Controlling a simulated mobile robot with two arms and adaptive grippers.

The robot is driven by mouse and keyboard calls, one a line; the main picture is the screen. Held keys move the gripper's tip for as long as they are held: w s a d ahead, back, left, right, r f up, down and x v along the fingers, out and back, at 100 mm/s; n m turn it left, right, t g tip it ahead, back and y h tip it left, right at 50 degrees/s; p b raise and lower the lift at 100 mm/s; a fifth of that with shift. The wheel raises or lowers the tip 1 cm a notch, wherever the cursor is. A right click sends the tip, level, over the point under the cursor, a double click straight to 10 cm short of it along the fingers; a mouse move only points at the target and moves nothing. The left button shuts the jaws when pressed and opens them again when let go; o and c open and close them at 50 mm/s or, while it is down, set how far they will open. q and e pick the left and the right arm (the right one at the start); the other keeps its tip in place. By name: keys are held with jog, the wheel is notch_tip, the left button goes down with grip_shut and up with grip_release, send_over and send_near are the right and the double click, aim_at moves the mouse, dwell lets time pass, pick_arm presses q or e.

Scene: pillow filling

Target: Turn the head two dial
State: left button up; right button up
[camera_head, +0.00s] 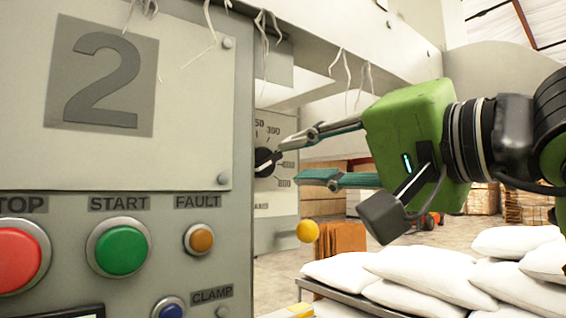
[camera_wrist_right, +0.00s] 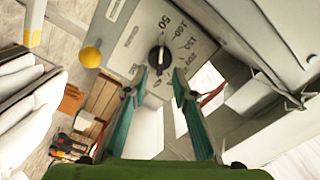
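The dial (camera_head: 264,162) is a black round knob with a pale pointer on a grey scale plate, on the side of the machine right of the large "2" panel (camera_head: 100,75). It also shows in the right wrist view (camera_wrist_right: 158,58), ahead of the fingertips. My right gripper (camera_head: 281,160) is open and points at the dial, one finger above and one below in the head view. In the wrist view (camera_wrist_right: 158,76) the knob lies between the lines of the two fingers, with no clear contact. My left gripper is not in view.
A red STOP button (camera_head: 18,258), green START button (camera_head: 122,250) and orange FAULT light (camera_head: 201,240) sit on the near panel. A yellow ball-shaped knob (camera_head: 307,231) is below my right gripper. White pillows (camera_head: 430,275) are stacked at lower right. Pale strands hang overhead.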

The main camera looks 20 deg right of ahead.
jog(key=v, duration=0.5)
jog(key=shift+s+d, duration=0.1)
jog(key=shift+s, duration=0.15)
